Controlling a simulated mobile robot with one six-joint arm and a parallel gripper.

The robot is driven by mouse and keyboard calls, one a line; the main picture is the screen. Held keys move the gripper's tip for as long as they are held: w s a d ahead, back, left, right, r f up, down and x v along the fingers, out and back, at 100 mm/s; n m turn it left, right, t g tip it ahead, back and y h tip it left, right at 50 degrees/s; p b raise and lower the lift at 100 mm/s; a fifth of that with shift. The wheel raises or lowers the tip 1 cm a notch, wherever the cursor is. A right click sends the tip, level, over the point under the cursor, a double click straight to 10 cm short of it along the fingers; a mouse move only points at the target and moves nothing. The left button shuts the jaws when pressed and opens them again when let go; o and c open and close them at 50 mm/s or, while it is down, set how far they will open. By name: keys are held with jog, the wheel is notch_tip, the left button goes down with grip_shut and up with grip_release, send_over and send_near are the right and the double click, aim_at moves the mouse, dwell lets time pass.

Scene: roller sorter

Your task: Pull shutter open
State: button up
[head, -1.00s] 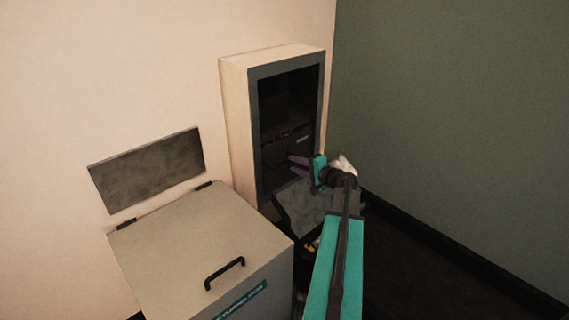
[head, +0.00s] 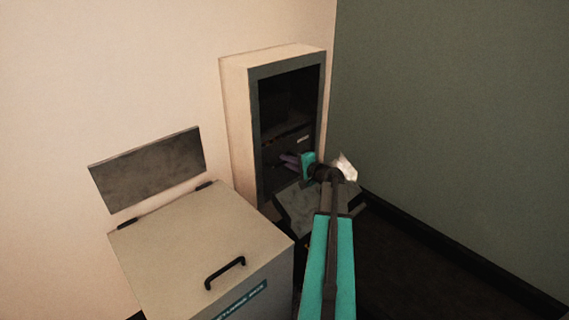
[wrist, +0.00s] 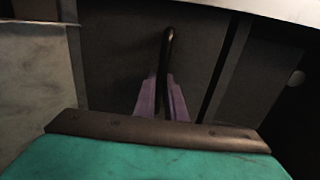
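A tall pale cabinet (head: 238,130) with a dark opening stands against the wall in the head view. Inside is a dark panel that looks like the shutter; it fills much of the wrist view (wrist: 115,65). A slim black upright handle (wrist: 167,50) stands on this panel. My gripper (head: 290,160) reaches into the lower part of the opening. In the wrist view its purple fingers (wrist: 162,95) are close together, one on each side of the handle, and look closed on it. The handle's lower end is hidden by my gripper.
A grey box (head: 190,245) with a closed lid and black handle stands at front left. A grey sloped tray (head: 295,205) lies below the opening. A dark plate (head: 148,170) is on the wall. A green wall bounds the right.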

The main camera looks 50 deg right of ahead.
grip_shut()
jog(key=shift+a, duration=0.2)
jog(key=shift+d+r, duration=0.15)
jog(key=shift+r, duration=0.35)
notch_tip(320, 180, up, 20)
jog(key=p, duration=0.5)
jog(key=shift+d, duration=0.2)
jog(key=o, duration=0.6)
grip_release()
jog(key=shift+f, duration=0.1)
jog(key=shift+s+a+f, duration=0.1)
jog(key=v, duration=1.3)
jog(key=shift+s, duration=0.3)
